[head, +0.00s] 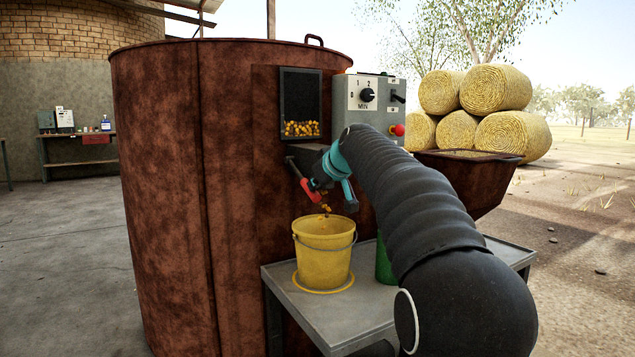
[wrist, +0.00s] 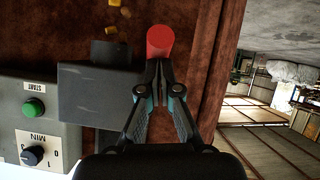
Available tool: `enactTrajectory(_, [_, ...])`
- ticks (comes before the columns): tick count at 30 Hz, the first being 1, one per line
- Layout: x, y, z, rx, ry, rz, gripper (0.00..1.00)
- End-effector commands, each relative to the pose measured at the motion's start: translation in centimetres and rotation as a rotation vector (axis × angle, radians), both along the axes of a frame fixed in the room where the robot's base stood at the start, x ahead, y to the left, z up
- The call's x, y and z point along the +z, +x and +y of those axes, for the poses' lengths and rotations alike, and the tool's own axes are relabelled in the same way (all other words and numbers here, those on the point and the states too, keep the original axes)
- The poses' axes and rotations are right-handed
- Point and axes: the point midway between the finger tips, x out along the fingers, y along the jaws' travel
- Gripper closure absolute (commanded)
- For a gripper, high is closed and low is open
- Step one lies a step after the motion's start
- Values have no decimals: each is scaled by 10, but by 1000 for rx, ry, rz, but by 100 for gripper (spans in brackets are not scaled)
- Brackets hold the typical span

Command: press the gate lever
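The gate lever's red end (head: 310,190) sticks out below the outlet of the rusty brown tank (head: 160,190). My gripper (head: 322,182) is at the lever in the head view. In the wrist view, the fingers of my gripper (wrist: 158,66) are together, with their tips right at the red lever end (wrist: 160,42). They appear to touch it, and nothing shows held between them. Yellow-orange feed pieces (head: 325,209) are in the air between the outlet and the yellow bucket (head: 322,262). Pieces also show in the wrist view (wrist: 112,14). The bucket's inside is mostly hidden.
The bucket stands inside a yellow ring on a grey metal table (head: 340,312). A green container (head: 384,262) is partly hidden behind my arm. A control box (head: 370,95) and a feed window (head: 300,105) sit above the outlet. A rusty trough (head: 470,178) stands to the right.

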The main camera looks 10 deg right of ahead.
Motion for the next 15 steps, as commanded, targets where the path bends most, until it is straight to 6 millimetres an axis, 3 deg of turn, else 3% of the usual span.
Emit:
enactTrajectory(1, [-21, 3, 1, 5, 0, 37, 100])
enactTrajectory(15, [-16, 2, 1, 5, -1, 36, 100])
